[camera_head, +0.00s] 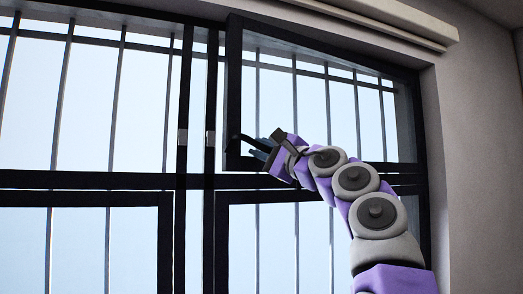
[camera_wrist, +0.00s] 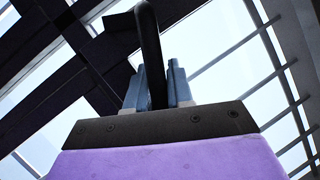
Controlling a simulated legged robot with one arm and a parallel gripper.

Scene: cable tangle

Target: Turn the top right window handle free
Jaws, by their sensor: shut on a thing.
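The top right window (camera_head: 234,85) is a dark-framed sash with bright panes and bars behind it. Its left edge stands apart from the central post, with a bright strip between them. The black window handle (camera_head: 246,141) is at the sash's lower left corner, and its free part runs toward my gripper. My gripper (camera_head: 262,150) is shut on the handle. In the wrist view, the curved black handle (camera_wrist: 149,38) passes down between the two blue-grey fingers of my gripper (camera_wrist: 157,88). The fingers hide the handle's lower end.
The central posts (camera_head: 183,130) and the dark crossbar (camera_head: 90,180) border the window. Lower sashes (camera_head: 164,245) lie beneath the crossbar. A pale housing (camera_head: 400,22) runs along the top, and a grey wall (camera_head: 480,140) is on the right. My arm covers part of the lower right panes.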

